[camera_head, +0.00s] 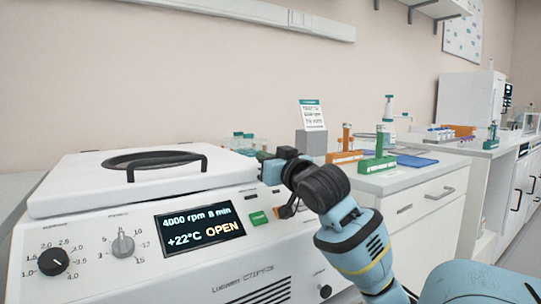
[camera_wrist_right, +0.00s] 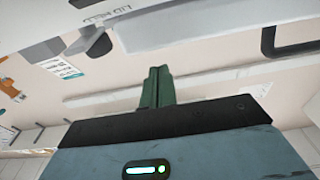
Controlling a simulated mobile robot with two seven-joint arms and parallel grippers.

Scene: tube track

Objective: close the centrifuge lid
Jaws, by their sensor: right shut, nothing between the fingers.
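The white centrifuge (camera_head: 100,285) fills the lower left of the head view. Its white lid (camera_head: 80,187) lies low over the body, with a dark gap along its front edge. The lid has a black handle (camera_head: 165,158) on top. The display (camera_head: 200,229) reads "4000 rpm 8 min", "+22°C OPEN". My right gripper (camera_head: 271,172) is at the lid's right front corner; whether it touches the lid I cannot tell. In the right wrist view its green fingers (camera_wrist_right: 157,87) are together and empty, below a white surface (camera_wrist_right: 190,25). My left gripper is not in view.
Right of the centrifuge, a white counter (camera_head: 415,178) carries an orange rack (camera_head: 344,157), a green rack (camera_head: 378,165), a blue mat (camera_head: 415,161) and a grey block (camera_head: 311,143). Knobs (camera_head: 123,243) and a green button (camera_head: 259,218) are on the centrifuge front.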

